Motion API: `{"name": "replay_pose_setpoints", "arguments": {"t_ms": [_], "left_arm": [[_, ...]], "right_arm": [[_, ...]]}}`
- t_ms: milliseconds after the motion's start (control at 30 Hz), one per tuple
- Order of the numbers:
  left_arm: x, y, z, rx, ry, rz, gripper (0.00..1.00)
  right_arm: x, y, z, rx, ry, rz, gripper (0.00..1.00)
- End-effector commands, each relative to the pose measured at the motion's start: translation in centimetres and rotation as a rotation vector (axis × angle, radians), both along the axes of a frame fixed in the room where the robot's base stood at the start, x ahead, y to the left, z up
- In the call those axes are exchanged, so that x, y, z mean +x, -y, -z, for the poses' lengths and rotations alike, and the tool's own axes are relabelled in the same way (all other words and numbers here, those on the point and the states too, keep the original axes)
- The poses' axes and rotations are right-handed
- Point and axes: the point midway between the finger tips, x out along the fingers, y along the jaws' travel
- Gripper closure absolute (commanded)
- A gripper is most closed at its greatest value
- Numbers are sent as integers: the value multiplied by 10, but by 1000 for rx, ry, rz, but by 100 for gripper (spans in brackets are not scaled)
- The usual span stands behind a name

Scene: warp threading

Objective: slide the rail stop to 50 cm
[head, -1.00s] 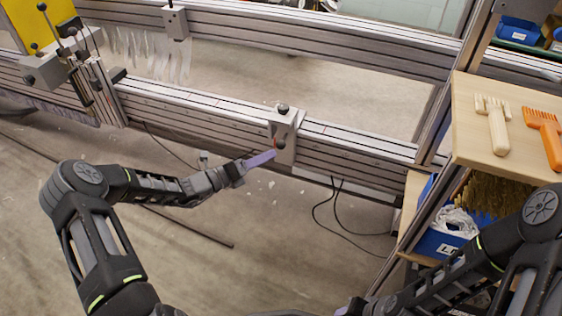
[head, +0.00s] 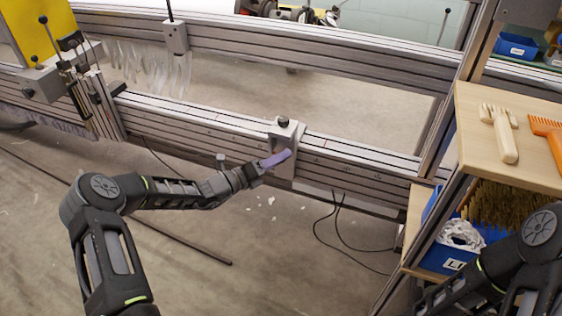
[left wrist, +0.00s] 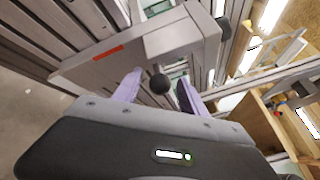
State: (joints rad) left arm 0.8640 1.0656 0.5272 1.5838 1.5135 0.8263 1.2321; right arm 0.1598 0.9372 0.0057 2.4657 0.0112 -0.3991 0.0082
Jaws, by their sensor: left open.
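The rail stop (head: 285,137) is a light grey block with a dark knob on top. It sits on the lower rail (head: 200,116), right of the middle of that rail. My left gripper (head: 278,159) is in front of the stop, with its purple fingers reaching to its front face. In the left wrist view the rail stop (left wrist: 120,57) shows a red mark, and a dark ball knob lies between the parted fingers of my left gripper (left wrist: 158,88). Whether the fingers touch the stop I cannot tell. The scale numbers are too small to read.
An upper rail (head: 330,62) runs behind, with another grey block (head: 175,36) at its left. A wooden shelf (head: 475,130) with combs stands on the right, above a blue bin (head: 440,255). Cables hang below the lower rail.

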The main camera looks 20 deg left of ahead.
Motion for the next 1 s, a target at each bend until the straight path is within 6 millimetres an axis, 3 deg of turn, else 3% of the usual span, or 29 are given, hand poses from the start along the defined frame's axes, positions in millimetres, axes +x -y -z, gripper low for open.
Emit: {"name": "replay_pose_setpoints", "arguments": {"t_ms": [367,1000], "left_arm": [[7,5,0,0,0,-1,50],[7,5,0,1,-1,-1,100]], "right_arm": [[1,0,3,-1,3,1,64],[1,0,3,-1,3,1,64]]}}
